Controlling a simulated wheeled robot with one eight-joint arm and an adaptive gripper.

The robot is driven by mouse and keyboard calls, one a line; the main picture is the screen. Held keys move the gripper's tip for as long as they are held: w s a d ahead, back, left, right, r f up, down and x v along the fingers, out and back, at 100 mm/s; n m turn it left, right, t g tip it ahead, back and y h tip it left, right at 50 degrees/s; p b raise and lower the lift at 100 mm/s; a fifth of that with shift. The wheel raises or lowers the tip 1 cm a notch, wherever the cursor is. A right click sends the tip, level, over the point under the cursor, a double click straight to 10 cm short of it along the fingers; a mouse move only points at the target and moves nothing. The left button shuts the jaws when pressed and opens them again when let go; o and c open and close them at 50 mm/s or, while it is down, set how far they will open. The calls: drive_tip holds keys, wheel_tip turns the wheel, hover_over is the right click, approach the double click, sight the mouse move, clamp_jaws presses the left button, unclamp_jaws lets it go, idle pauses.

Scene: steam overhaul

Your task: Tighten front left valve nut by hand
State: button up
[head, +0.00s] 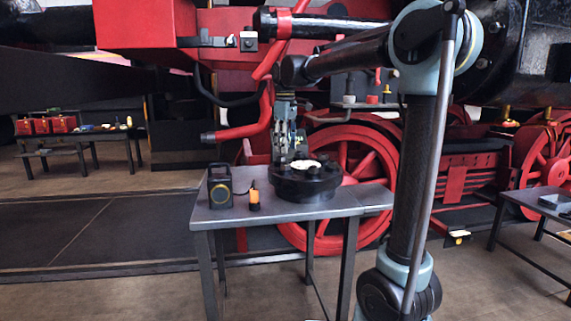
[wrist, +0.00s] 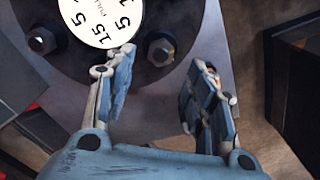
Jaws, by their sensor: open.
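The valve (head: 305,184) is a dark round flange lying on the grey table, with a white dial on top. In the wrist view its white dial (wrist: 100,20) with black numbers is at the top left. One hex nut (wrist: 160,48) shows just beyond and between my fingertips. Another hex nut (wrist: 41,40) sits on the flange left of the dial. My gripper (head: 284,150) points down over the valve's left part. In the wrist view my gripper (wrist: 160,68) is open with nothing between its fingers. I cannot tell whether the fingertips touch the nut.
The grey table (head: 270,211) also bears a black lamp-like box (head: 220,187) and a small orange-and-black item (head: 254,198) left of the valve. A red locomotive wheel (head: 355,160) stands behind. Red boxes sit on a bench (head: 85,137) at the far left.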

sight(286, 167)
wheel_tip(286, 167, down, 7)
drive_tip(key=shift+r, duration=0.15)
idle(0.4)
drive_tip(key=c, duration=1.1)
